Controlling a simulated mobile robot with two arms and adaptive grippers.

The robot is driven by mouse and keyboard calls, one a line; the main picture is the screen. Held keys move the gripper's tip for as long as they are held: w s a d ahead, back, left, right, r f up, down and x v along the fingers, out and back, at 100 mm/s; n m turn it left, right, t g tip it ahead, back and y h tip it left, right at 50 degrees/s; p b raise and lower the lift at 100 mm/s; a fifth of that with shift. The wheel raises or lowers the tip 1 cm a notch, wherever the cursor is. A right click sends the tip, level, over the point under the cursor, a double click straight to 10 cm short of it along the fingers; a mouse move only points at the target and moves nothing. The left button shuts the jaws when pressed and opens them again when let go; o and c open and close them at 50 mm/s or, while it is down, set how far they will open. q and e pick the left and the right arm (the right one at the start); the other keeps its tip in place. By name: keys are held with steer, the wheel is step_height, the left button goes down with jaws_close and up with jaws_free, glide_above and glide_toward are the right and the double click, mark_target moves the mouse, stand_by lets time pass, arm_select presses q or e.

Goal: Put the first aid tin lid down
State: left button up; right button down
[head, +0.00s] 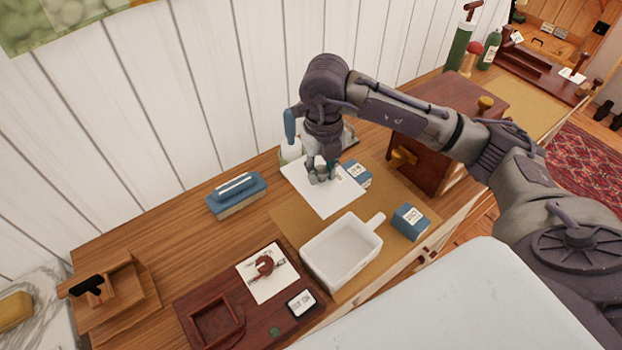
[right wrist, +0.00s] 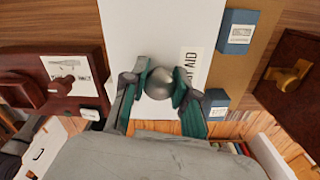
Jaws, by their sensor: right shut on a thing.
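The first aid tin lid (head: 318,198) is a flat white plate with a printed label near its right edge. My right gripper (head: 321,177) is shut on the lid's round metal knob. The right wrist view shows both fingers of the gripper (right wrist: 160,88) around the knob, with the white lid (right wrist: 150,30) beneath and "AID" readable on it. The lid looks level; its exact height over the bench is hard to tell. An open white box with a side handle (head: 318,270) stands in front of it. My left gripper is not in view.
Blue boxes stand right of the lid (head: 358,172) and near the front edge (head: 410,222). A brown wooden box (head: 440,150) stands farther right. A blue brush-like block (head: 236,190) and a dark red tray (head: 190,312) lie left. Bare wood (head: 170,240) shows between them.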

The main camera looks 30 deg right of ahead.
steer(key=shift+w+a+f, duration=0.55)
steer(key=shift+w+a, duration=0.05)
steer(key=shift+w, duration=0.25)
steer(key=shift+a+f, duration=0.1)
steer(key=shift+f, duration=0.15)
step_height(320, 180, down, 4)
steer(key=shift+r+p, duration=0.15)
steer(key=shift+p, duration=0.55)
steer(key=shift+f+b, duration=0.6)
